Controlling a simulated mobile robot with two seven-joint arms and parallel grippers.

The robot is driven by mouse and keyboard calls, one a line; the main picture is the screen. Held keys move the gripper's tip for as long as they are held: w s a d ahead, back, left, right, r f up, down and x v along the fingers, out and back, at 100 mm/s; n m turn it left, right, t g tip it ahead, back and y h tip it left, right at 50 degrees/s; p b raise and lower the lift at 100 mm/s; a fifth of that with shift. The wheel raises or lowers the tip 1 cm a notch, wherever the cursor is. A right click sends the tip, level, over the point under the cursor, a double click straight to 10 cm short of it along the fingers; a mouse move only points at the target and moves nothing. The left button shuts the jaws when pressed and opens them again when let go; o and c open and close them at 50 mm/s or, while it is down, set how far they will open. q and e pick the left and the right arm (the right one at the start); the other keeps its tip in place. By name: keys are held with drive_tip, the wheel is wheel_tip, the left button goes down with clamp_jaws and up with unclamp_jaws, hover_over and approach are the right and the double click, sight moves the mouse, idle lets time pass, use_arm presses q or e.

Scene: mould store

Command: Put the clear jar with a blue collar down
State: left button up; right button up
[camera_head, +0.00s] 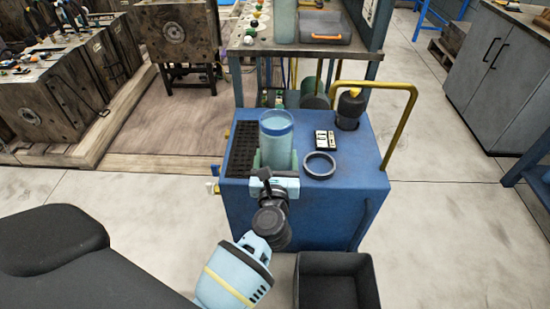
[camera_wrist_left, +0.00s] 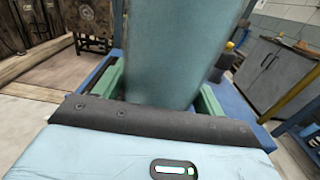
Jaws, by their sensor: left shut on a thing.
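The clear jar with a blue collar (camera_head: 276,146) is upright over the top of the blue cart (camera_head: 352,165); I cannot tell whether its base touches the cart top. Its blue collar is near the rim. My left gripper (camera_head: 278,165) is shut on the jar, with a green finger on either side of its lower part. In the left wrist view the jar (camera_wrist_left: 168,50) fills the middle between the fingers (camera_wrist_left: 160,98), and its base is hidden behind the gripper's edge. My right gripper is in neither view.
On the cart, a dark grate (camera_head: 242,148) lies left of the jar, and a blue-grey ring (camera_head: 319,165) and a small black-and-white box (camera_head: 325,140) lie right. A dark bottle (camera_head: 350,107) stands near the yellow handle (camera_head: 411,120). A black bin (camera_head: 338,282) is in front.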

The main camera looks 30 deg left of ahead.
use_arm(q)
drive_tip(key=shift+a+r, duration=0.1)
drive_tip(key=shift+r, duration=0.15)
